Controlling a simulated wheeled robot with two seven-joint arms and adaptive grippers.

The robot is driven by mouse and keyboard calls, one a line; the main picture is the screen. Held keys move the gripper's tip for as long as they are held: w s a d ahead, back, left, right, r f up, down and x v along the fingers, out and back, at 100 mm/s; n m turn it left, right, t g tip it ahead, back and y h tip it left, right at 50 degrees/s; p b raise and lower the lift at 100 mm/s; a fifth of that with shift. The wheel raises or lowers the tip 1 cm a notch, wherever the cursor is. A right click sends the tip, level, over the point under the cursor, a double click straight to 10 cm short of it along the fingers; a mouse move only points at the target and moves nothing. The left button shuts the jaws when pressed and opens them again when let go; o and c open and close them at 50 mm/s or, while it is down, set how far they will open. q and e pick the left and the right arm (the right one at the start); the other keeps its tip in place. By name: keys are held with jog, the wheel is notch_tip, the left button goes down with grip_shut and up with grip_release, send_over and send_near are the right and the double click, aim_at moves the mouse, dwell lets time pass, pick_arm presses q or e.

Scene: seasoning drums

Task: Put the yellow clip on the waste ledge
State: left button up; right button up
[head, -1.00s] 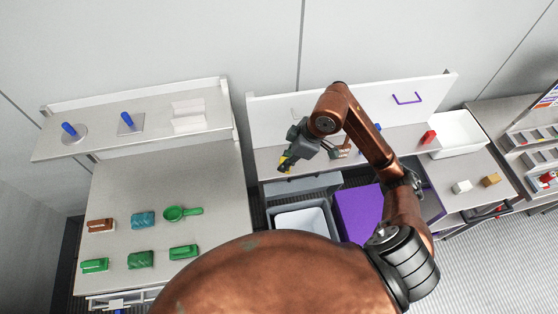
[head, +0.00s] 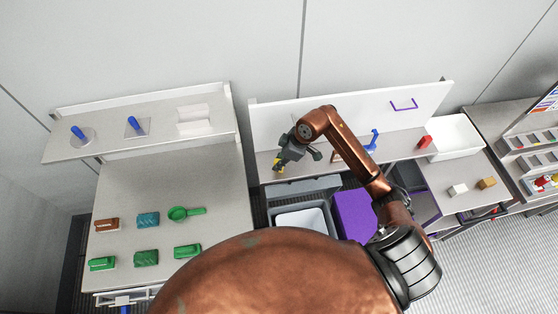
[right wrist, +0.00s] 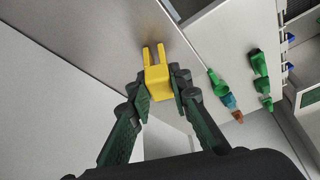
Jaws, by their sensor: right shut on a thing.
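The yellow clip (head: 279,168) is in my right gripper (head: 281,162), over the left end of the grey ledge (head: 264,168) that runs behind the bins. In the right wrist view the clip (right wrist: 157,80) sits between the two dark fingertips (right wrist: 159,90), its two prongs pointing away from the gripper. A grey surface (right wrist: 125,25) lies beyond the prongs; I cannot tell whether the clip touches it. My left gripper is not in view.
A grey bin (head: 301,218) and a purple bin (head: 354,212) stand before the ledge. A blue-handled tool (head: 373,140), a red block (head: 424,141) and a white tray (head: 456,137) are farther right. The left table (head: 220,225) holds several green items.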

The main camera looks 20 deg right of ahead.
jog(key=shift+f, duration=0.15)
jog(key=o, duration=0.9)
jog(key=shift+o, duration=0.2)
jog(key=b+v, duration=0.3)
jog(key=v, duration=0.9)
jog(key=shift+r, duration=0.2)
jog(key=shift+w, duration=0.1)
